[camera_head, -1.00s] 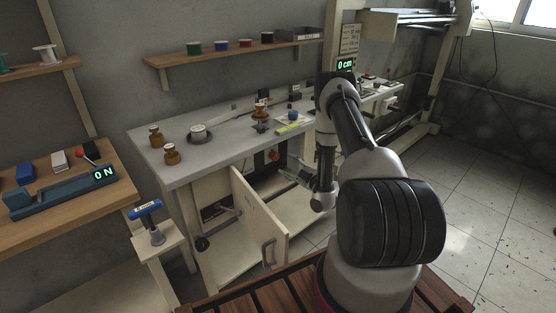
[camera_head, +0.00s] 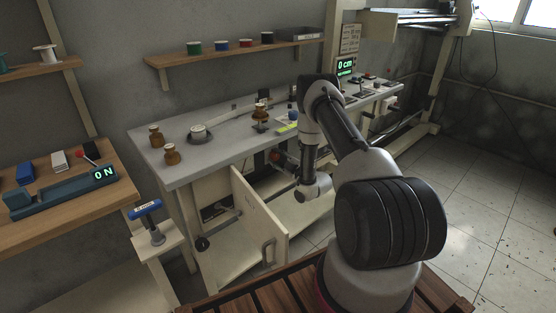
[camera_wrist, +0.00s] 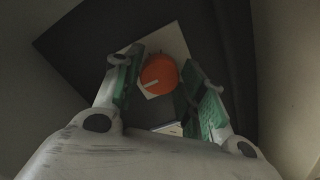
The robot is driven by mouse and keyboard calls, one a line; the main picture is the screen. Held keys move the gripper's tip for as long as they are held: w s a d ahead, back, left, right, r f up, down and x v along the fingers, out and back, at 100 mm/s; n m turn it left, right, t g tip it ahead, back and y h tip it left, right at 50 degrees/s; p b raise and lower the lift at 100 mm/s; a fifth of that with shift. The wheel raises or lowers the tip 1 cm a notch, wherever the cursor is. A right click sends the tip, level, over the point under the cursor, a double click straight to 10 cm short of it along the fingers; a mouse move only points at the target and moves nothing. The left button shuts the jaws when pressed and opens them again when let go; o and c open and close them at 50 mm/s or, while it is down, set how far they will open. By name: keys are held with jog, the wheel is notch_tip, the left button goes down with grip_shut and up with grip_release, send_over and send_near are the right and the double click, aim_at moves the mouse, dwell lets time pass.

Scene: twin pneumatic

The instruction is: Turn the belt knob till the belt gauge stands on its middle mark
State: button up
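The round orange-red knob (camera_wrist: 160,72), with a pale pointer line toward its left, sits on a light square plate (camera_wrist: 172,40) in the wrist view. My gripper (camera_wrist: 161,76) is open, its green-padded fingers on either side of the knob; I cannot tell whether they touch it. In the head view the knob (camera_head: 274,156) shows small inside the open cabinet under the bench, and my gripper is mostly hidden by my arm. A pale, bluish-edged piece (camera_wrist: 170,129) below the knob is partly hidden; I cannot tell if it is the belt gauge. I can read no gauge mark.
The open cabinet door (camera_head: 258,217) stands out at the left of my arm. The grey benchtop (camera_head: 225,150) above carries brown weights (camera_head: 172,155). Dark panel surrounds the plate, with pale walls at both sides. A blue-handled tool (camera_head: 147,209) stands on a small stand at left.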

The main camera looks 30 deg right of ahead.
jog(key=c, duration=0.4)
jog(key=shift+c, duration=0.2)
jog(key=shift+m, duration=0.3)
jog(key=m, duration=0.5)
jog(key=shift+m, duration=0.3)
jog(key=m, duration=0.5)
jog(key=shift+f, duration=0.1)
jog(key=shift+m, duration=0.4)
jog(key=o, duration=1)
jog(key=shift+o, duration=0.2)
